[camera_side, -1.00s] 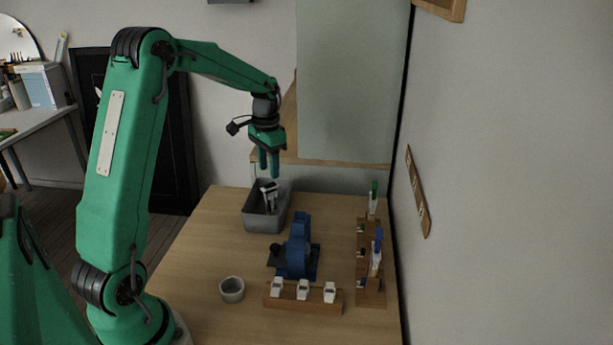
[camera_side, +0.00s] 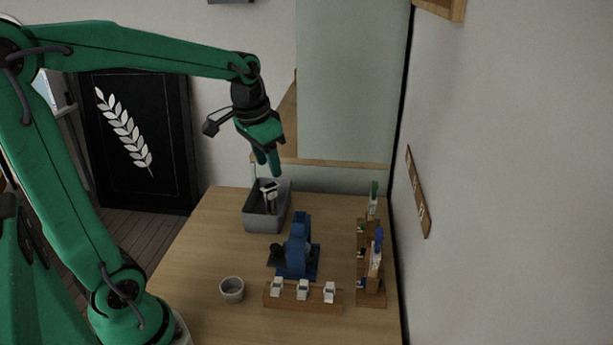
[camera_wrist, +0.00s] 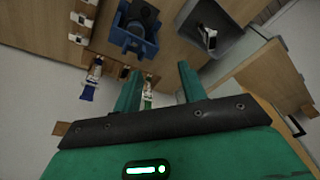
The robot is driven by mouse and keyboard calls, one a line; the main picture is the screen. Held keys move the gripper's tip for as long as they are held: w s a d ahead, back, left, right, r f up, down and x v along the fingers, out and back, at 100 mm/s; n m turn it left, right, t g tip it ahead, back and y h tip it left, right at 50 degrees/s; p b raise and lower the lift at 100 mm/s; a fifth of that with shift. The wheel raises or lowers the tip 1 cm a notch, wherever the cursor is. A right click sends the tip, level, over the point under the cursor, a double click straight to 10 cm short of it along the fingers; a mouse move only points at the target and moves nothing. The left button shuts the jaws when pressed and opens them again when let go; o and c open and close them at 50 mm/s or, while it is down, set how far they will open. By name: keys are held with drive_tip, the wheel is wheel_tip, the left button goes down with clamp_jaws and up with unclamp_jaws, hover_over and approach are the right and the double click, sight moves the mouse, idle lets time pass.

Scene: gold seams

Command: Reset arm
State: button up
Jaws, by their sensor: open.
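My green gripper (camera_side: 268,165) hangs in the air above the far end of the table, over the grey bin, tilted a little. It is empty. In the wrist view the gripper (camera_wrist: 160,88) shows its two green fingers spread apart with nothing between them. The grey bin (camera_side: 252,217) stands at the far left of the table and holds a white and dark item (camera_side: 268,194). The bin also shows in the wrist view (camera_wrist: 233,47) with the white item (camera_wrist: 208,36) in it.
A blue device (camera_side: 298,250) stands mid-table. A wooden rack (camera_side: 270,302) with white pieces, a small grey cup (camera_side: 232,290) and a wooden stand (camera_side: 370,298) with upright tools are nearer. A wall rises close on the right. The table's left strip is clear.

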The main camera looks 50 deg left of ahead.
drive_tip(key=s+d+t, duration=0.2)
drive_tip(key=s+d, duration=0.6)
drive_tip(key=s, duration=0.4)
drive_tip(key=shift+d+t+h, duration=0.15)
drive_tip(key=shift+t+h, duration=0.15)
drive_tip(key=shift+t, duration=0.1)
